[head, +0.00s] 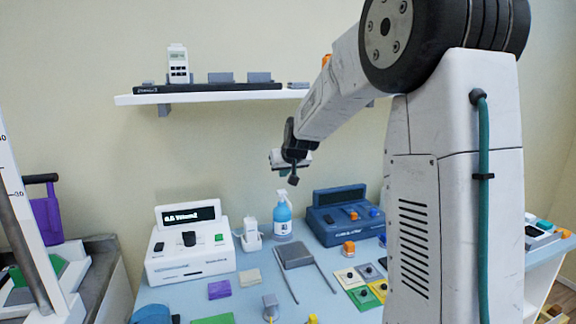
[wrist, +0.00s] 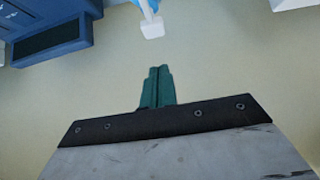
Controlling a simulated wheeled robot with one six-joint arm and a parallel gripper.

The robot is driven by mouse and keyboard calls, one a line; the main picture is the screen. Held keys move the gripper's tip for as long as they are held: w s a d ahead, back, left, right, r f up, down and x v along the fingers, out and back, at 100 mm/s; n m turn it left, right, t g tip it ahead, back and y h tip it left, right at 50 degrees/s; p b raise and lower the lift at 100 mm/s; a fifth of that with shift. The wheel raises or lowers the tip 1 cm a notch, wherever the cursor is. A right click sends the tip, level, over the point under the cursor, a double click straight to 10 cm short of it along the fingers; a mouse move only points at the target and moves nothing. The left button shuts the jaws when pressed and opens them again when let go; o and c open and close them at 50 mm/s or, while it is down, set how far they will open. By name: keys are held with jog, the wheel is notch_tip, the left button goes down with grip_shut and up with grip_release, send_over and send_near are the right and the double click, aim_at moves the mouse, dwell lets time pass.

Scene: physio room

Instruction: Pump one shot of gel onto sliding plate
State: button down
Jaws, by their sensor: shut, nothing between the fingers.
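The blue gel bottle (head: 282,222) with a white pump top stands upright on the table at the back, between two devices. In the wrist view its white pump head (wrist: 152,28) shows at the top, apart from my fingers. The sliding plate (head: 297,255), a grey square, lies on two thin rails in front of the bottle. No gel is visible on it. My gripper (head: 293,181) is in the air above the bottle, touching nothing. In the wrist view my gripper's teal fingers (wrist: 158,72) are together and empty.
A white device (head: 188,262) with a display stands to the left, with a small white unit (head: 252,236) beside the bottle. A dark blue device (head: 345,218) stands to the right. A wall shelf (head: 220,95) hangs above. Coloured pads (head: 362,298) lie at the front right.

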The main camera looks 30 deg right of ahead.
aim_at(283, 193)
jog(key=f, duration=0.2)
jog(key=w+f, duration=0.1)
jog(key=f, duration=0.1)
jog(key=shift+w+d, duration=0.1)
jog(key=shift+d, duration=0.05)
jog(key=shift+f, duration=0.65)
jog(key=shift+f, duration=0.1)
jog(key=shift+f, duration=0.9)
notch_tip(283, 193, up, 5)
jog(key=shift+d+f, duration=0.1)
jog(key=shift+f, duration=0.05)
jog(key=v, duration=0.9)
jog(key=shift+s+a, duration=0.2)
jog(key=shift+s, duration=0.1)
